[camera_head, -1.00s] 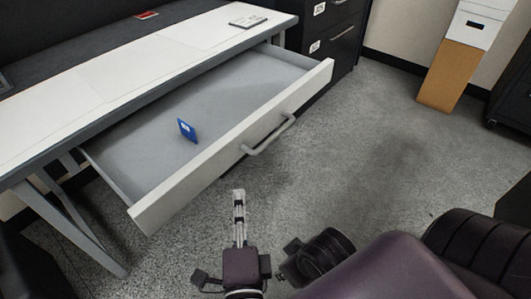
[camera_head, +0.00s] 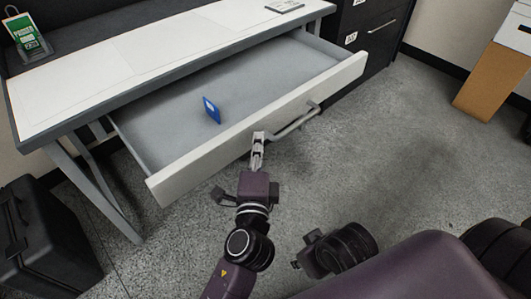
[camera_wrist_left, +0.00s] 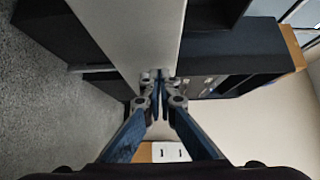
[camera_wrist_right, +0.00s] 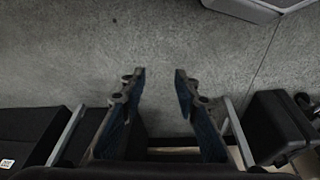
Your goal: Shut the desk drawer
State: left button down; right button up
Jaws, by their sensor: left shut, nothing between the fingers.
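The desk drawer (camera_head: 335,77) is pulled far out from the desk, with its pale front panel facing me and a grey bar handle (camera_head: 298,123) on it. A small blue item (camera_head: 212,110) stands inside the drawer. My left gripper (camera_head: 258,137) is shut and empty, its tips at the drawer's front panel just left of the handle. I cannot tell whether they touch it. In the left wrist view, the closed fingertips (camera_wrist_left: 158,77) lie against the panel's pale band (camera_wrist_left: 150,30). My right gripper (camera_wrist_right: 160,73) is open and empty above the floor.
A black cabinet (camera_head: 375,35) stands right of the desk. A black case (camera_head: 45,235) sits at left. Grey floor (camera_head: 400,130) is open at right.

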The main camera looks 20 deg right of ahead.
pick_arm(q)
jog(key=shift+w+a, duration=0.15)
jog(key=shift+w, duration=0.25)
pick_arm(e)
jog(key=shift+d, duration=0.2)
pick_arm(q)
jog(key=shift+w, duration=0.1)
